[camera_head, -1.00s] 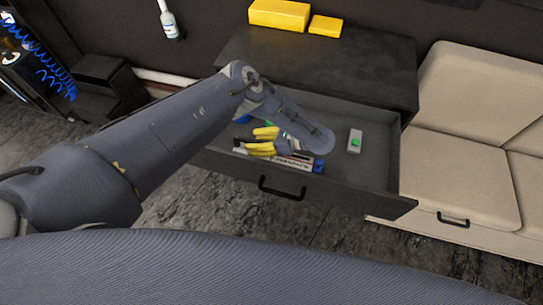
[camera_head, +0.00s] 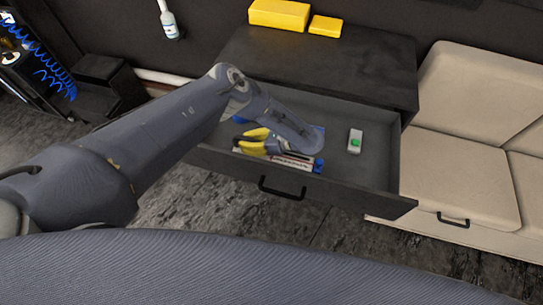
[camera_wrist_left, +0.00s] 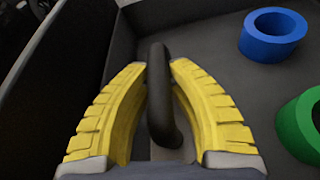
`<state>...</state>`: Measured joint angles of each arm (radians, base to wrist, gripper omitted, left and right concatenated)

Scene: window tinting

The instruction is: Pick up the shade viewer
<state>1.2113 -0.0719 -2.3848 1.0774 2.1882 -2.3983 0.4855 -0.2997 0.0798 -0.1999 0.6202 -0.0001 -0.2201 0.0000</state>
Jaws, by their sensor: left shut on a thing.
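My left gripper (camera_head: 248,146), with yellow ridged fingers, is down inside the open drawer. In the left wrist view the fingers (camera_wrist_left: 160,104) are shut on a dark looped thing (camera_wrist_left: 159,80), which appears to be the shade viewer. It stands upright between them, with a lighter grey part below. Its lower end is hidden by the gripper. In the head view the held thing is hidden or too small to make out. My right gripper is in neither view.
The drawer (camera_head: 392,172) also holds a grey device with a green button (camera_head: 355,141) and a white box (camera_head: 292,163). A blue ring (camera_wrist_left: 273,35) and a green ring (camera_wrist_left: 306,122) lie right of the fingers. Yellow boxes (camera_head: 279,14) stand on the cabinet top.

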